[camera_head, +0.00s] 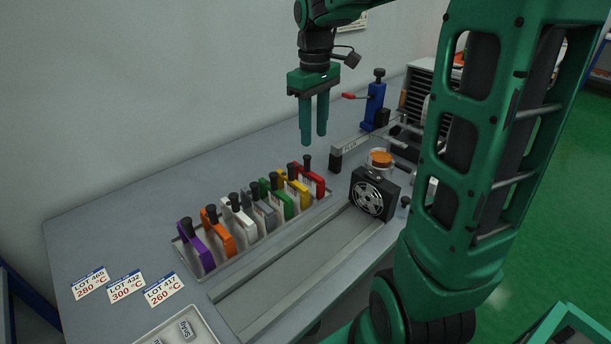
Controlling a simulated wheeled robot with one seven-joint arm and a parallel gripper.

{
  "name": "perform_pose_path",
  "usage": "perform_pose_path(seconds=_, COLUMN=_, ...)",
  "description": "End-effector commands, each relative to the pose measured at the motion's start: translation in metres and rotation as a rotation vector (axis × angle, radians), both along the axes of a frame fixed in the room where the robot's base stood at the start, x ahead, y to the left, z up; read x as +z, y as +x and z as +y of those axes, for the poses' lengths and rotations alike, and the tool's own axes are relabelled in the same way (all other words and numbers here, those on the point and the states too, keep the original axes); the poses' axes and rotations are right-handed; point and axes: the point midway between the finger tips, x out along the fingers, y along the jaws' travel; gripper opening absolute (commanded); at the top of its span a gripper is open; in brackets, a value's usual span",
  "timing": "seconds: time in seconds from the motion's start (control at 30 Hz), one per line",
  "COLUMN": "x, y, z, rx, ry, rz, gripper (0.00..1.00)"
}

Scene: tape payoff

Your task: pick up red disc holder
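The red disc holder (316,183) stands at the far right end of a row of coloured holders, each with a black knob on top. It sits in a shallow grey tray (250,259) on the grey bench. My gripper (313,138) points down above the red holder's end of the row, apart from the holders. Its two green fingers look slightly apart, and nothing shows between them. The lower part of the red holder is partly hidden by the yellow holder (301,192) beside it.
Purple (190,247), orange, white, grey and green holders fill the rest of the row. A black fan-like unit (372,196) stands right of the row. A blue stand with a red lever (374,105) is behind. Lot cards (127,286) lie at front left. My arm's green link fills the right.

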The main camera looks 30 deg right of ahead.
Motion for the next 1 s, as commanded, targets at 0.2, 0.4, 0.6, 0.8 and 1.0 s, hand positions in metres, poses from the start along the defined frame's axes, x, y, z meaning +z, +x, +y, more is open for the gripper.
perform_pose_path(seconds=0.2, x=-0.012, y=0.015, z=0.004, rx=0.056, ry=0.012, rz=0.001, gripper=0.38)
perform_pose_path(seconds=0.4, x=-0.042, y=0.015, z=0.003, rx=0.052, ry=0.011, rz=0.002, gripper=0.38)
perform_pose_path(seconds=0.6, x=-0.056, y=0.014, z=0.003, rx=0.052, ry=0.010, rz=-0.001, gripper=0.38)
perform_pose_path(seconds=0.8, x=-0.078, y=0.014, z=0.005, rx=0.051, ry=0.011, rz=0.002, gripper=0.38)
perform_pose_path(seconds=1.0, x=-0.102, y=0.015, z=0.006, rx=0.050, ry=0.011, rz=0.001, gripper=0.38)
